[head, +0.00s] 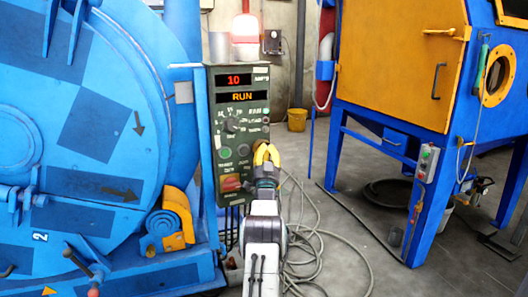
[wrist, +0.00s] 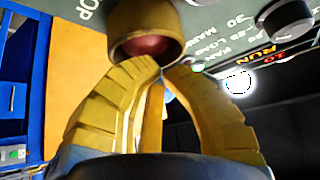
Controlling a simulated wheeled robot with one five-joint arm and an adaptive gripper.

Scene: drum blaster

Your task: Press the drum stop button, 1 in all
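The drum's control panel (head: 211,130) is a dark green box beside the blue drum, with lit displays reading 10 and RUN. In the wrist view, a dark red button (wrist: 147,45) sits inside a brass-coloured collar (wrist: 120,48), near a label ending in "OP" (wrist: 89,10). My gripper (head: 266,147) is in front of the panel's lower right in the head view, hiding part of it, and the red button cannot be made out there. In the wrist view my gripper's (wrist: 163,68) yellow fingertips meet, empty, just below the collar's edge. Whether they touch it is unclear.
The blue drum (head: 90,100) stands left. A blue and orange cabinet (head: 395,65) stands right. Cables (head: 320,240) lie on the floor between.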

